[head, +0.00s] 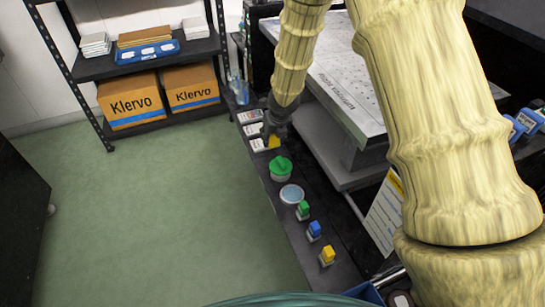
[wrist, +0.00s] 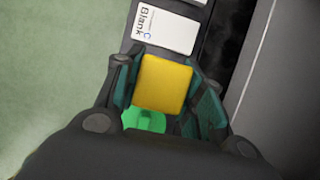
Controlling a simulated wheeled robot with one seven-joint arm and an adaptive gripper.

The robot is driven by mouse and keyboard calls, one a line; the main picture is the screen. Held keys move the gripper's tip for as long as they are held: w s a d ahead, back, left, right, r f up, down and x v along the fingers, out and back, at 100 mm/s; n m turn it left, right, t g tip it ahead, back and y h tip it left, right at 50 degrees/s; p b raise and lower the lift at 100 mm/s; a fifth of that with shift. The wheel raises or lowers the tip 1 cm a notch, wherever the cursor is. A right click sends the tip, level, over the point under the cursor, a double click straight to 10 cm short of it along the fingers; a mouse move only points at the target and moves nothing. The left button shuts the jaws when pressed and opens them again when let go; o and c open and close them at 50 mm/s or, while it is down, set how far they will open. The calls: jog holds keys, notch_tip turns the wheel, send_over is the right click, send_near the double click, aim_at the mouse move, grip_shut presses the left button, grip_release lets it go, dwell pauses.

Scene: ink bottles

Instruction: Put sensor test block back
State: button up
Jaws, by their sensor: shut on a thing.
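My gripper (head: 274,132) is shut on a yellow block (wrist: 164,83), which sits between the two finger pads in the wrist view. In the head view only a small yellow part (head: 273,142) of the block shows below the fingers. The gripper is over the far part of a narrow dark ledge (head: 322,284), beside the white labelled boxes and beyond a green-topped container (head: 280,168). Green also shows just below the block in the wrist view (wrist: 146,119). I cannot tell whether the block touches the ledge.
White boxes (head: 253,129) lie on the ledge; one reads "Blank" (wrist: 163,27). Nearer stand a round light-blue-topped container (head: 291,194) and small green (head: 303,209), blue (head: 314,230) and yellow (head: 327,255) capped bottles. A grey machine bed (head: 330,75) borders the right. Green floor is open at left.

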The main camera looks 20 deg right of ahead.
jog(key=shift+f+b, duration=1.15)
jog(key=shift+f, duration=2.65)
jog(key=shift+f, duration=0.15)
jog(key=o, duration=1.1)
jog(key=p+v, duration=0.3)
jog(key=v, duration=0.9)
